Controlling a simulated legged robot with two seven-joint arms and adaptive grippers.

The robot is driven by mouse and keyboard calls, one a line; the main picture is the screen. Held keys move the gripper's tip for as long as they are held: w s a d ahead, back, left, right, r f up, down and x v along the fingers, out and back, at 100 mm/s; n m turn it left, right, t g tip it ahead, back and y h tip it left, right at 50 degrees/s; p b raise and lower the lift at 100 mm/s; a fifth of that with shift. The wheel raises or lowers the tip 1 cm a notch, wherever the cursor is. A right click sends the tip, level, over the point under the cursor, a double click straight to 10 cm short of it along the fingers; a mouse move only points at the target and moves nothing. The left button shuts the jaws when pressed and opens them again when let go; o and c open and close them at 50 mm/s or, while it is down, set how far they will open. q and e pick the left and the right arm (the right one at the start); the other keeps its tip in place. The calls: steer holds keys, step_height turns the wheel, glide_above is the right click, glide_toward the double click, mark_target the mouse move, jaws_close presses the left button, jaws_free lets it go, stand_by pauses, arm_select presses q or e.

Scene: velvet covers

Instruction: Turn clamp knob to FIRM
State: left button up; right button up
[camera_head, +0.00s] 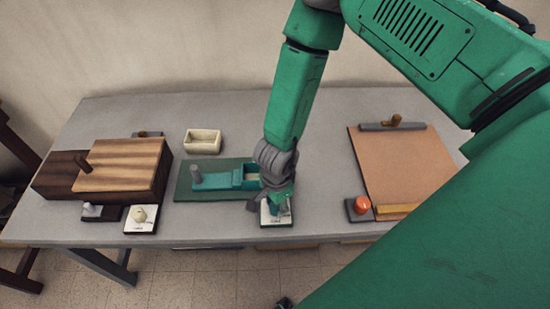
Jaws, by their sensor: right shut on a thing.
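A small dial plate (268,218) with a white face lies at the front of the grey table, by the green fixture (217,181). My right gripper (277,203) comes down over this plate from above and is shut on the knob there. The gripper hides most of the knob, so its pointer and the marks around it cannot be read. A small dark thing shows at the bottom edge of the view; I cannot tell what it is. My left gripper is not clearly in view.
A wooden block (121,163) and a pale knob (140,214) on a white plate stand at the left. A cream box (203,141) sits behind the fixture. A brown board (400,161) and an orange knob (362,204) are at the right. My right arm covers the right side.

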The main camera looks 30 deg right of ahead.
steer(key=shift+w+r, duration=0.1)
steer(key=shift+w, duration=0.15)
steer(key=o, duration=1)
steer(key=shift+o, duration=0.7)
steer(key=shift+s, duration=0.1)
steer(key=shift+r, duration=0.2)
step_height(320, 180, up, 11)
steer(key=shift+r, duration=0.2)
steer(key=shift+d, duration=0.1)
